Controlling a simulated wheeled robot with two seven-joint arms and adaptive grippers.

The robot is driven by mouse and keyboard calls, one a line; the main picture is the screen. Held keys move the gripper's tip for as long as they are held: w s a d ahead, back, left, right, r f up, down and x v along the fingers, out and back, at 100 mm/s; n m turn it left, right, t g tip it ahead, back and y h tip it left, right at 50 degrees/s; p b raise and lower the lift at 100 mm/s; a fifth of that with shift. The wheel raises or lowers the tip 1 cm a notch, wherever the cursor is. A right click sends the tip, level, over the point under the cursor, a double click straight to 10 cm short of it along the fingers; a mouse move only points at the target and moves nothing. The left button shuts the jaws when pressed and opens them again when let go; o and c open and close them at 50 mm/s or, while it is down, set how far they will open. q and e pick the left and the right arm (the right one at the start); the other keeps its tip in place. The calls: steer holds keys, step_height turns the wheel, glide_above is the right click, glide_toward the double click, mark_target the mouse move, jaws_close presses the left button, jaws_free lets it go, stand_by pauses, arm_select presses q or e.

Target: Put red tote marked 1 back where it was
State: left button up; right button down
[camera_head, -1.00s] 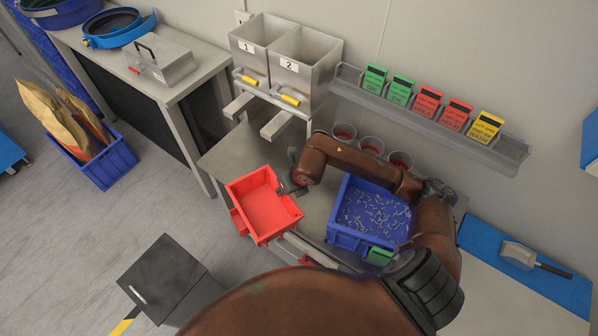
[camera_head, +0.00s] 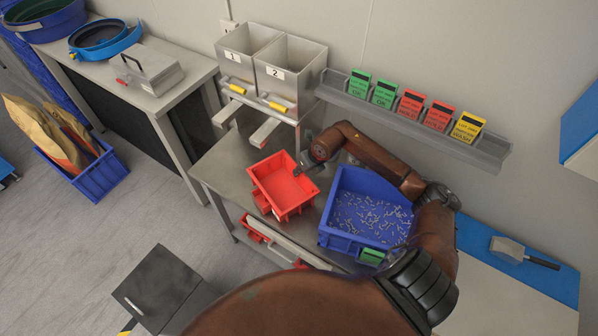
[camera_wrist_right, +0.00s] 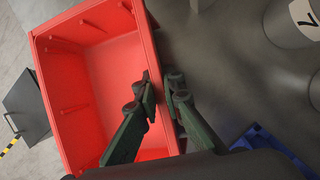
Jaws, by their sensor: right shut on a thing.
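The red tote (camera_head: 268,199) is above or on the grey bench, near its front left part; I cannot tell whether it touches the bench. It looks empty inside, and no number shows on it. My right gripper (camera_head: 303,167) is at the tote's right wall, shut on it. In the right wrist view the fingers (camera_wrist_right: 162,88) straddle the wall of the tote (camera_wrist_right: 92,95), one inside and one outside. My left gripper is not in view.
A blue bin (camera_head: 338,241) of small metal parts stands right of the tote. Hoppers marked 1 (camera_head: 236,57) and 2 (camera_head: 276,73) stand behind, with chutes towards the bench. More red totes (camera_head: 256,233) show below the bench top. A grey cabinet (camera_head: 160,285) stands front left.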

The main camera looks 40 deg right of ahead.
steer(key=shift+f, duration=0.25)
steer(key=c, duration=2.1)
jaws_free()
steer(key=v, duration=1.2)
